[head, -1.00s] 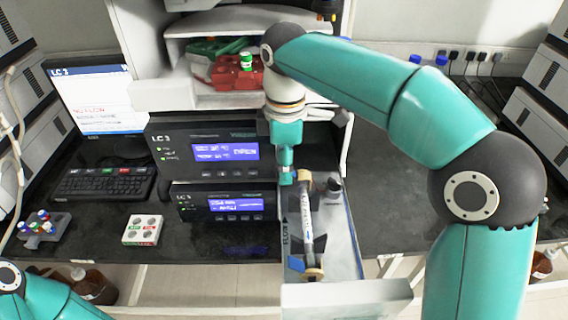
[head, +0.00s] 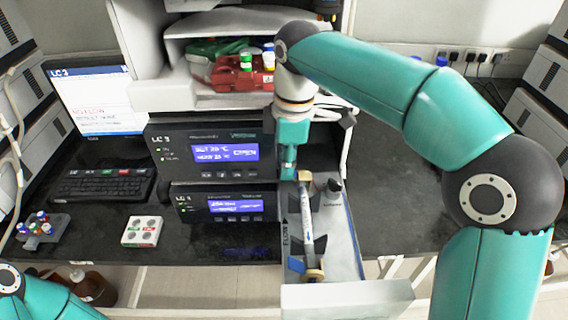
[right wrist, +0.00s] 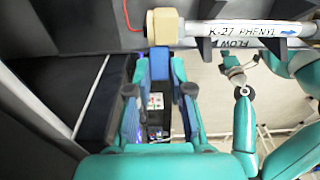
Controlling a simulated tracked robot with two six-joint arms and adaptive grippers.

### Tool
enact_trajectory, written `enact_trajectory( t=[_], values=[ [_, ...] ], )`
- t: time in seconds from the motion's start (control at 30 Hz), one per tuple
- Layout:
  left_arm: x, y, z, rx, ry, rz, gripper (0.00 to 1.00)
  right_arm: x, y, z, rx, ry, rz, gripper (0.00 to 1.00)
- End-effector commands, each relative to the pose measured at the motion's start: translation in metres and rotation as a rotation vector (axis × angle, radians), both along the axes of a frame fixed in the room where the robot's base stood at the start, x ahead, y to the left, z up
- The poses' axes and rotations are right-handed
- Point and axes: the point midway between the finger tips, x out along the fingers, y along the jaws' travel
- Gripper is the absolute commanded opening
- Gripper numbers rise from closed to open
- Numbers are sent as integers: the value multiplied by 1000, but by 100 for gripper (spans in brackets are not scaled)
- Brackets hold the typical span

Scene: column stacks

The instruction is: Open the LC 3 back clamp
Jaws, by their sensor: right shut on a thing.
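The chromatography column (head: 307,225) lies lengthwise in an open drawer (head: 340,235) below the LC 3 units. The wrist view shows its label "K-27 PHENYL" (right wrist: 245,30) and its tan back end fitting (right wrist: 163,27). My right gripper (head: 288,172) points down at the column's back end, left of the fitting. It is shut on a small blue piece (right wrist: 158,64), apparently the back clamp's lever; the fingers partly hide it, so its angle is unclear. The blue front clamp (head: 296,265) shows at the near end. My left gripper is out of view.
The LC 3 units (head: 205,155) stand close on the left of my right gripper. The dark bench at right is mostly clear.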

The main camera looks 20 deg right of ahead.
Motion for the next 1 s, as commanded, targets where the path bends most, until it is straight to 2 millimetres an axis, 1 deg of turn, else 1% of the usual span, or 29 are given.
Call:
enact_trajectory(
  t=[0.27, 0.47, 0.77, 1.0],
  values=[
    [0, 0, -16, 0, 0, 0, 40, -2, -12, 2, 180, -58, -7, 0],
    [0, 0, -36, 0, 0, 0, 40, -5, -22, 3, 358, -110, -8, 0],
    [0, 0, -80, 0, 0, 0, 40, -9, -38, 0, 630, -190, -8, 0],
    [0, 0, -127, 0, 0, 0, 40, -13, -50, -5, 849, -253, -7, 0]
  ],
)
